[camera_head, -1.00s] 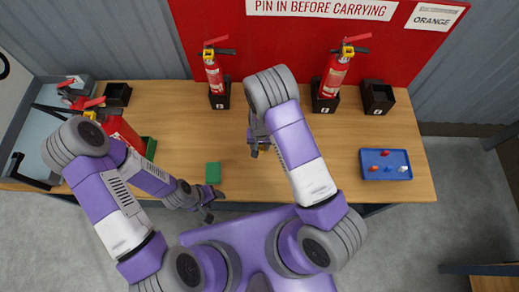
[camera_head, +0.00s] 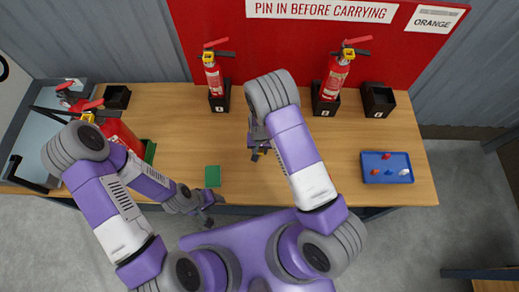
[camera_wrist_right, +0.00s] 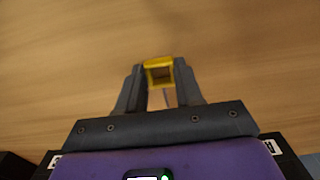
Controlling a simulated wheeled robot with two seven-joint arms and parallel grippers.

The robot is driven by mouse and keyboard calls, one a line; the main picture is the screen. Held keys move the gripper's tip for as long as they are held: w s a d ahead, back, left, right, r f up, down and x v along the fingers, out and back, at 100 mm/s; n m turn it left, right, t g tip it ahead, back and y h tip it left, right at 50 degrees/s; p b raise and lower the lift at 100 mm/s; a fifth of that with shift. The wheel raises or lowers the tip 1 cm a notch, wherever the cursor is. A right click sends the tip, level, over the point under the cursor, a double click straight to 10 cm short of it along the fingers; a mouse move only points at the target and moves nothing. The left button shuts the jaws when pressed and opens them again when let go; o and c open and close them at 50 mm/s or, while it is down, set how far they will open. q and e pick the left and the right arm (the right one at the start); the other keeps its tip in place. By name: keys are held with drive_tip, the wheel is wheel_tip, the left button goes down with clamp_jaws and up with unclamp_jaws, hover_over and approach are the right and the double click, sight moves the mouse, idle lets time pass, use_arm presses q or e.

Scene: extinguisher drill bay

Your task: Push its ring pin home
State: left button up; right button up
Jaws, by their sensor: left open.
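A yellow ring pin (camera_wrist_right: 159,70) sits between the fingertips of my right gripper (camera_wrist_right: 157,77) in the right wrist view; a thin pale shaft shows below the yellow part. In the head view my right gripper (camera_head: 258,152) is over the middle of the bench, partly hidden by its arm. My left gripper (camera_head: 208,207) is open and empty at the bench's front edge. Red extinguishers stand in black holders at the back, one left (camera_head: 214,78) and one right (camera_head: 334,78). Another red extinguisher (camera_head: 120,133) is at the left, partly hidden behind my left arm.
The wooden bench (camera_head: 320,170) is clear around my right gripper. A blue tray (camera_head: 385,180) with small parts is at the right. Empty black holders stand at back right (camera_head: 378,99) and back left (camera_head: 117,97).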

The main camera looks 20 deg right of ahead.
sight(260, 151)
clamp_jaws()
drive_tip(key=shift+r+p, duration=1.05)
drive_tip(key=shift+r, duration=0.45)
